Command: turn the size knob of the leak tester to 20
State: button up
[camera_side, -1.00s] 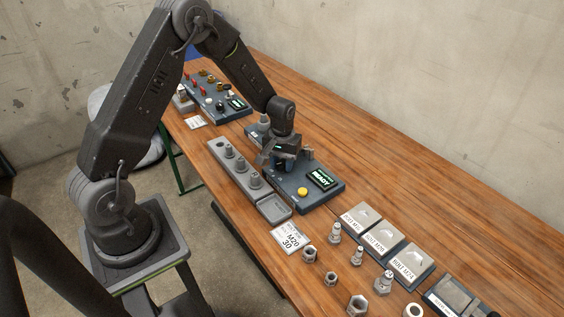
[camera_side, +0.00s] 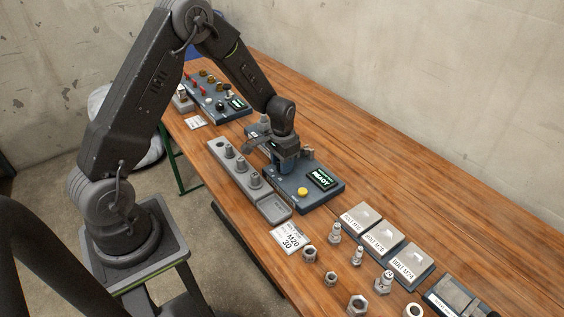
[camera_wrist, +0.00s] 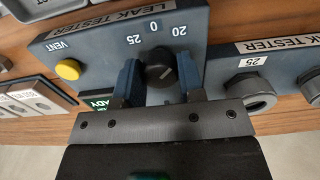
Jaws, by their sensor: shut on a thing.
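The leak tester (camera_wrist: 108,55) is a dark blue-grey box with its name on a label. Its black size knob (camera_wrist: 160,74) sits near the labels 25, 0 and 20, which read upside down in the wrist view. My gripper (camera_wrist: 160,80) is shut on the knob, with one blue finger on either side. Which label the knob points to I cannot tell for sure. In the side view the leak tester (camera_side: 325,198) lies under my gripper (camera_side: 283,170), which hides the knob. Its small screen (camera_side: 321,179) reads READY.
A yellow VENT button (camera_wrist: 68,69) is on the same panel. A grey rack of fittings (camera_side: 233,165) stands alongside the tester in the side view. A second panel with ports (camera_wrist: 255,90) is close to my gripper. The wooden table (camera_side: 400,180) behind the tester is clear.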

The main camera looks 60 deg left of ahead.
dwell(0.4)
jog(key=o, duration=0.9)
notch_tip(320, 180, up, 14)
jog(key=shift+f, duration=0.1)
